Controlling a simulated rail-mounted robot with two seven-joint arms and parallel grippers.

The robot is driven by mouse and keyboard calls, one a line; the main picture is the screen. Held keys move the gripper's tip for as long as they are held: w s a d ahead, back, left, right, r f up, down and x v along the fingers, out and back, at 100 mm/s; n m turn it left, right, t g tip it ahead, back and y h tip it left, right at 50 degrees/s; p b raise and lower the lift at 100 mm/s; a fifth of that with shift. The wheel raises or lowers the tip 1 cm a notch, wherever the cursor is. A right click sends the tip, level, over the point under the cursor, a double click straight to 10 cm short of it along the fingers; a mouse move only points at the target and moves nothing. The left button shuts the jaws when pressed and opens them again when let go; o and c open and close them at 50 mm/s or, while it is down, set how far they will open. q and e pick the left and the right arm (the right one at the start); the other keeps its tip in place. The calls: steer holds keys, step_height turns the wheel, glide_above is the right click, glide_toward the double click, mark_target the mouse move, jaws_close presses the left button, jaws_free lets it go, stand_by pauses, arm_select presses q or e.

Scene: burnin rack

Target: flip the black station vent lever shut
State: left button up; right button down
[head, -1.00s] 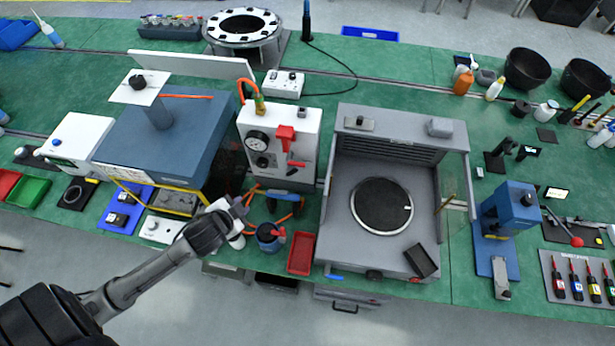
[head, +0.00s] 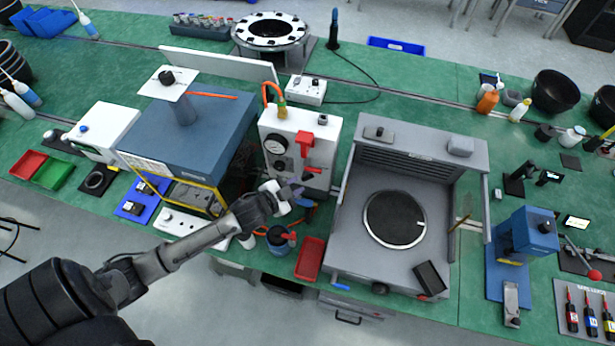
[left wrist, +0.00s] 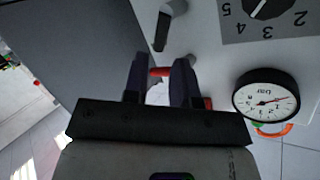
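The black lever (left wrist: 162,30) hangs from a grey fitting on the white panel, at the top of the left wrist view. I cannot make it out in the head view, where my gripper covers that area. The white station box (head: 328,130) carries a round gauge (head: 276,145) and a red lever (head: 314,169). My left gripper (head: 293,188) is in front of the lower part of this box. In the left wrist view its fingers (left wrist: 160,65) are open, apart from the black lever. A red bar shows between and behind them. My right gripper is not in view.
A blue-grey press-like unit (head: 185,130) stands left of the box, close to my arm. A grey open chamber (head: 345,235) stands to the right. A red tray (head: 309,259) and a dark blue container (head: 279,240) sit below the box.

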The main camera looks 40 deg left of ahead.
mark_target(308, 178)
arm_select(q)
steer(key=shift+x, duration=2.85)
steer(key=shift+c, duration=0.5)
jaws_close()
